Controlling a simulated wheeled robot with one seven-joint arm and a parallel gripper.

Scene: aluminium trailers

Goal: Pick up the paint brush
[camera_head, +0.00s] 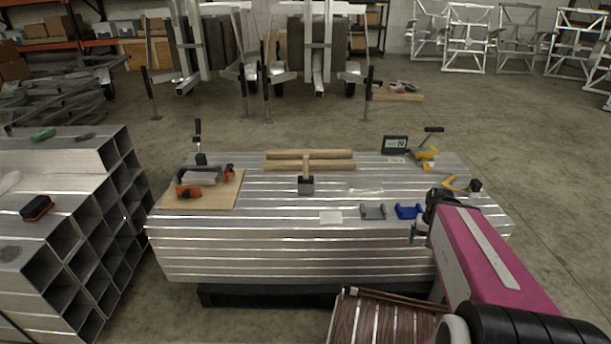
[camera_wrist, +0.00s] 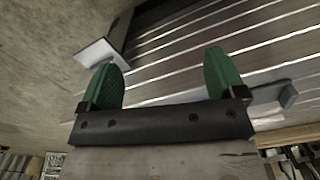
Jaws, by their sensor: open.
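I cannot pick out the paint brush with certainty in either view. Small tools lie on the ridged aluminium stack (camera_head: 290,234), but none shows clearly as the brush. My gripper (camera_head: 418,234) is near the stack's right front part, just right of a blue bracket (camera_head: 408,211). In the wrist view my gripper (camera_wrist: 160,68) shows two green fingers held wide apart, with nothing between them. The ridged metal surface lies beyond the fingers.
A mallet (camera_head: 306,185), a grey bracket (camera_head: 373,211) and a board with orange clamps (camera_head: 212,194) are on the stack. A black-and-red block (camera_head: 36,207) lies on the square tubes at left. A slatted brown object (camera_head: 375,321) stands in front. Open floor lies at right.

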